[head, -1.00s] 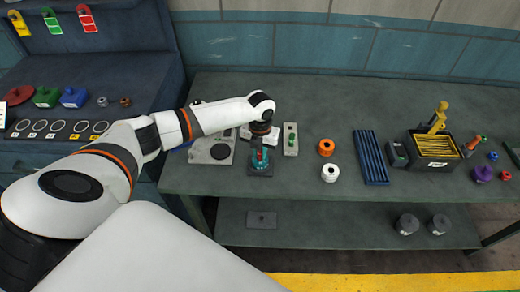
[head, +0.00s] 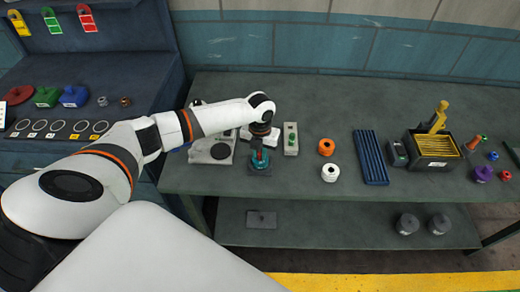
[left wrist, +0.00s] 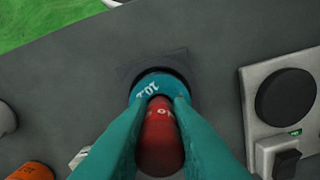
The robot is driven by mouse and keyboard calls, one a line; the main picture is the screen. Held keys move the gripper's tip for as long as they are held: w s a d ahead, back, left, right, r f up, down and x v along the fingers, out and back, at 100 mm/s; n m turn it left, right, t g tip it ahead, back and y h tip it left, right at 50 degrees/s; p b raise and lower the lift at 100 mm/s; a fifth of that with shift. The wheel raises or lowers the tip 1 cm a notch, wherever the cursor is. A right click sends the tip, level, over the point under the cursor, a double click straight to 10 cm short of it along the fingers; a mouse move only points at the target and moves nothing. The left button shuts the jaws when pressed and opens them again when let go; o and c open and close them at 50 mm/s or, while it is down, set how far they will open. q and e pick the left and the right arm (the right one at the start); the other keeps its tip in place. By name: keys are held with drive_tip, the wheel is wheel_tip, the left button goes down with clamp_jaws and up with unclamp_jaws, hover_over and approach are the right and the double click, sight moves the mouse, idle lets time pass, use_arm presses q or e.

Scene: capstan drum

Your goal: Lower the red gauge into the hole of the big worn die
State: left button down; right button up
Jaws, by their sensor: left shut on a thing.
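The red gauge (left wrist: 162,143), with white lettering, is between the teal fingers of my left gripper (left wrist: 160,120), which is shut on it. In the left wrist view, a blue-teal ring with white lettering (left wrist: 150,88), which looks like the die, sits beyond the fingertips on a dark square base (left wrist: 135,68). The gauge's far end overlaps the ring's opening in this view. I cannot tell whether it is inside the hole or above it. In the head view, my left gripper (head: 259,158) points down over the dark base (head: 259,171), where the parts are small. My right gripper is not in view.
On the bench, a plate with a black disc (head: 221,152) stands left and a grey block with a green part (head: 290,139) right. The bench's back is clear.

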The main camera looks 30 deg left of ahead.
use_arm(q)
drive_tip(key=shift+f, duration=0.35)
idle(1.6)
drive_tip(key=shift+p, duration=0.35)
idle(0.9)
drive_tip(key=c, duration=1.2)
unclamp_jaws()
drive_tip(key=shift+c, duration=0.2)
wheel_tip(320, 180, up, 11)
drive_tip(key=b, duration=0.3)
drive_tip(key=shift+f, duration=0.2)
drive_tip(key=shift+r, duration=0.75)
